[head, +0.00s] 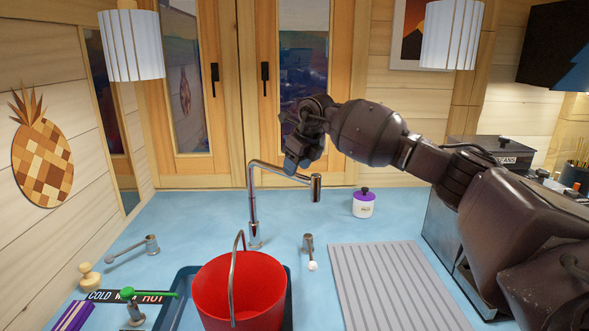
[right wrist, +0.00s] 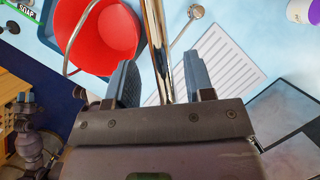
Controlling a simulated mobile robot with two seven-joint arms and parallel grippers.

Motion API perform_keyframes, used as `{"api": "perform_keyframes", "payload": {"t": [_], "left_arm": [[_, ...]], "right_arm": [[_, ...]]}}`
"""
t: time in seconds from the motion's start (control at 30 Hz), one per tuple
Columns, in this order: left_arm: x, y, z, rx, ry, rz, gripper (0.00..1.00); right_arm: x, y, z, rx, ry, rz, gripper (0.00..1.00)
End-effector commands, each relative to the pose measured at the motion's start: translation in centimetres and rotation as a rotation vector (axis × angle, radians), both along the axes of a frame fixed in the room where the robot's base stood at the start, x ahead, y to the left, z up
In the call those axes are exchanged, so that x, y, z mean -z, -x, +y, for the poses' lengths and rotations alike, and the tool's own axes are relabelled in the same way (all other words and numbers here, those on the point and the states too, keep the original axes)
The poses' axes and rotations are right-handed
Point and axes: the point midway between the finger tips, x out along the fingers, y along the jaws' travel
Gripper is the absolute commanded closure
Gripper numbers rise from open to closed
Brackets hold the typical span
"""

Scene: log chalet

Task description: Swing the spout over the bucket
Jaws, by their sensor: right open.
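The chrome spout (head: 280,170) rises from the blue counter behind the sink, and its arm reaches right to a hanging nozzle (head: 316,187). The red bucket (head: 238,288) stands upright in the sink, in front of the spout's base; the nozzle is behind and to the right of it. My right gripper (head: 297,163) is at the spout's arm, pointing down. In the right wrist view the spout (right wrist: 157,45) passes between the open fingers (right wrist: 160,82), with gaps on both sides. The bucket also shows there (right wrist: 105,40).
Tap handles (head: 152,245) (head: 309,250) stand left and right of the spout. A purple-lidded jar (head: 363,203) and a ribbed grey mat (head: 395,285) lie to the right. Windows (head: 300,60) are behind. A lamp (head: 452,35) hangs above my right arm.

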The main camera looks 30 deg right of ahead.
Motion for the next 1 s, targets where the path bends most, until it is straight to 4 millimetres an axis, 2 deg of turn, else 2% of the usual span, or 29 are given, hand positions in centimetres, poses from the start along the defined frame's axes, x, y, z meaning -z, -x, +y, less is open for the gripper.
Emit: {"api": "perform_keyframes", "payload": {"t": [0.23, 0.57, 0.67, 0.9, 1.0], "left_arm": [[-0.2, 0.2, 0.0, -0.002, 0.002, 0.006, 0.57], [-0.2, 0.3, 0.0, -0.002, 0.002, 0.007, 0.57], [-0.2, 0.3, 0.0, -0.002, 0.002, 0.006, 0.57], [-0.3, 0.3, -0.1, -0.002, 0.002, 0.005, 0.57], [-0.3, 0.3, -0.1, -0.002, 0.002, 0.005, 0.57]], "right_arm": [[2.0, -0.9, 0.1, 0.0, 0.0, -0.001, 0.52], [2.3, -1.0, 0.2, 0.0, -0.001, -0.002, 0.52], [2.3, -1.0, 0.2, 0.0, 0.0, -0.001, 0.64], [2.3, -1.0, 0.2, 0.0, 0.0, -0.001, 1.0], [2.3, -1.0, 0.2, 0.0, 0.0, -0.001, 1.0]]}}
